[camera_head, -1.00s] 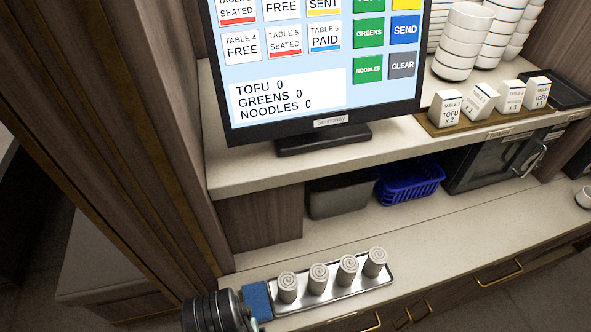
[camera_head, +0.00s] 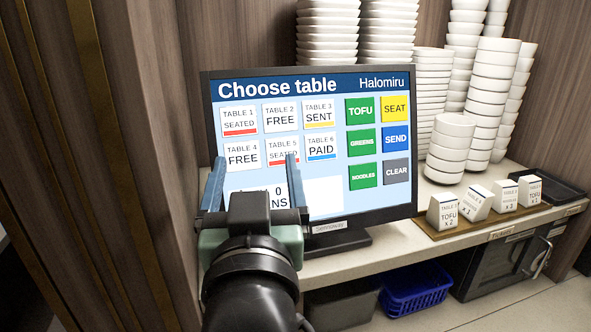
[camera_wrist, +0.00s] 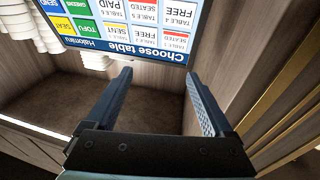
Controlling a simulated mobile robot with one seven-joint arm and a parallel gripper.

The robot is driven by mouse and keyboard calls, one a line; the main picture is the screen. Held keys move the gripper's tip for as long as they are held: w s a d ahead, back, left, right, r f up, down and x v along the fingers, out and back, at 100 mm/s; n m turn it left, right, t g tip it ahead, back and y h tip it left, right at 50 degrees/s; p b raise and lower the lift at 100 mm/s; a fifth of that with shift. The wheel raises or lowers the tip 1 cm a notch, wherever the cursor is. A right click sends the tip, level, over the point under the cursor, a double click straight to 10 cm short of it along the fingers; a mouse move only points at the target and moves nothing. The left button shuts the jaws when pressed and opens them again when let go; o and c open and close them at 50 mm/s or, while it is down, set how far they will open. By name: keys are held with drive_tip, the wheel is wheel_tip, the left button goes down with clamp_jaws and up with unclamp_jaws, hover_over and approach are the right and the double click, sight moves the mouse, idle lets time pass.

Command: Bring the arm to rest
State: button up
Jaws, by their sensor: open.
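My gripper (camera_head: 250,180) is raised in front of the lower left part of the order screen (camera_head: 270,95) in the head view. Its two blue fingers are apart with nothing between them. In the wrist view my gripper (camera_wrist: 162,95) is also open and empty, and the screen (camera_wrist: 120,28) shows upside down beyond the fingertips. The screen reads "Choose table"; tables 1 and 5 are seated, 2 and 4 free, 3 sent, 6 paid. My gripper hides part of the order count at the bottom of the screen.
Stacks of white bowls (camera_head: 490,85) stand right of the screen. Several table tickets (camera_head: 478,202) stand on a wooden board (camera_head: 450,232) on the shelf. A blue basket (camera_head: 415,290) and a grey bin (camera_head: 340,305) sit below. A wooden wall panel (camera_head: 130,110) is close on the left.

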drive_tip(key=s+d+r+t, duration=0.2)
drive_tip(key=s+r+t, duration=0.2)
drive_tip(key=r, duration=0.5)
drive_tip(key=s+d+r+m+t+h+b, duration=0.1)
drive_tip(key=s+d+r+t, duration=0.1)
drive_tip(key=s+r+t, duration=0.2)
drive_tip(key=s+r, duration=0.3)
drive_tip(key=r, duration=0.1)
drive_tip(key=shift+d+r+h, duration=0.3)
drive_tip(key=shift+r, duration=0.05)
